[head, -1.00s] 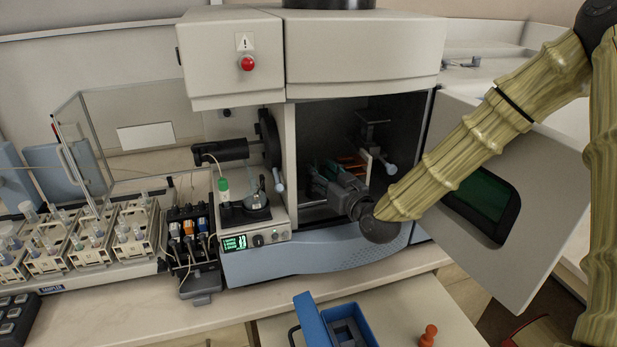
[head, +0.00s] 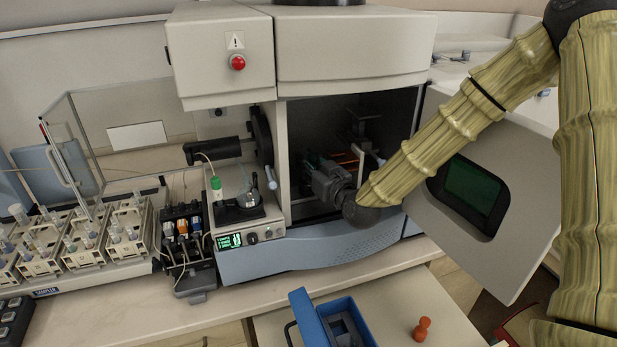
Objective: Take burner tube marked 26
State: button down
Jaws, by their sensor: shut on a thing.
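The spectrometer (head: 348,48) stands on the bench with its right-hand compartment (head: 398,112) open. My gripper (head: 315,168) is inside this compartment, near its left side, with my arm coming in from the right. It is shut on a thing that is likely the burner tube. The fingers and the dark interior hide most of that thing, and I cannot read any number on it. Orange strips (head: 373,152) and a pale upright plate show just behind and to the right of my gripper.
The compartment door (head: 520,225) stands swung open at the right, below my forearm. A light knob (head: 377,161) juts out just right of my gripper. Sample racks (head: 125,245) and a glass cover are at left. A blue box (head: 308,318) and an orange peg-like object (head: 422,329) are in front.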

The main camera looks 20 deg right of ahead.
aim_at(308, 153)
jog(key=shift+s+d, duration=0.1)
dwell(0.3)
jog(key=shift+r+b, duration=0.65)
jog(key=shift+r, duration=0.2)
jog(key=shift+s+r+b, duration=0.3)
jog(key=shift+r+b, duration=0.25)
jog(key=shift+r, duration=0.2)
jog(key=s+r, duration=0.1)
jog(key=s, duration=1)
jog(key=shift+d+r, duration=0.2)
jog(key=shift+r, duration=0.05)
jog(key=s+p, duration=0.1)
jog(key=p, duration=0.2)
jog(key=s+p, duration=0.1)
jog(key=p, duration=0.2)
jog(key=shift+r, duration=0.3)
jog(key=shift+s+p, duration=0.15)
jog(key=shift+p, duration=0.45)
